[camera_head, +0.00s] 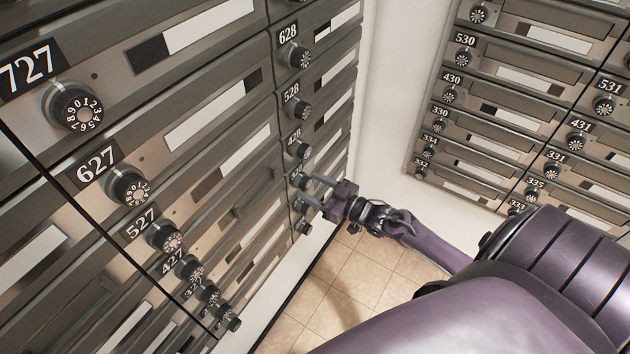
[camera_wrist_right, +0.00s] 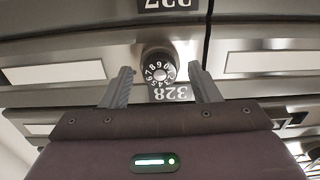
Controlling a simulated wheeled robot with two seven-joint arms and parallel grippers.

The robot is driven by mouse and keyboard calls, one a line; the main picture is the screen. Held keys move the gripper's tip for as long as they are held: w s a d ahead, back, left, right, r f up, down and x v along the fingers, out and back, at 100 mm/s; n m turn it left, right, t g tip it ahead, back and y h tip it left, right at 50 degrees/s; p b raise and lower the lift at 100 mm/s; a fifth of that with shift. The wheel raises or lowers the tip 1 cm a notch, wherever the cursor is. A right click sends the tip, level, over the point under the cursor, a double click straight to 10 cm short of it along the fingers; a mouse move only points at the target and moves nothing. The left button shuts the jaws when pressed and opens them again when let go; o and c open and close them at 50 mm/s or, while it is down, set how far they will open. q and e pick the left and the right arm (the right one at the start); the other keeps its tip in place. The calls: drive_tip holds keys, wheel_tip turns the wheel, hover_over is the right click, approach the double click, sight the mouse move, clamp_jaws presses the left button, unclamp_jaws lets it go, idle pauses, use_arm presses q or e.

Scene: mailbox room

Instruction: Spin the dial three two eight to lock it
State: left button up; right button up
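The dial (camera_wrist_right: 158,70) of box 328 is a dark round knob with white numbers around a light centre. It shows upside down in the right wrist view, with its 328 label (camera_wrist_right: 170,93) beneath it. My right gripper (camera_wrist_right: 161,72) is open, one grey finger on each side of the dial with a gap to both. I cannot tell how far the fingertips are from the box face. In the head view my right gripper (camera_head: 318,190) is at the lower boxes of the right column, partly covering that dial. My left gripper is not in view.
Other numbered dials line the left wall, such as 627 (camera_head: 128,187) and 528 (camera_head: 301,109). More mailboxes (camera_head: 515,100) stand on the far wall at right. Tiled floor (camera_head: 350,290) shows clear below my right arm.

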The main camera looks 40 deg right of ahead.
drive_tip(key=v, duration=0.7)
drive_tip(key=shift+s+d+b, duration=0.15)
drive_tip(key=shift+s+b, duration=0.2)
drive_tip(key=shift+b, duration=0.1)
drive_tip(key=s+a+f+m+g+h, duration=0.1)
drive_tip(key=s+f+m+g+h, duration=0.2)
drive_tip(key=s+f, duration=0.75)
drive_tip(key=s+a+f+g+h, duration=0.1)
drive_tip(key=s+f+g+h, duration=0.25)
drive_tip(key=f, duration=1.35)
drive_tip(key=s+a+f+g, duration=0.4)
drive_tip(key=s+a+f, duration=0.1)
drive_tip(key=s, duration=0.5)
drive_tip(key=s+a+f+g, duration=0.5)
drive_tip(key=s+a+f, duration=0.1)
drive_tip(key=s, duration=0.5)
drive_tip(key=shift+a+f+n, duration=0.2)
drive_tip(key=shift+f+n, duration=0.1)
drive_tip(key=shift+f, duration=0.4)
drive_tip(key=shift+w, duration=0.1)
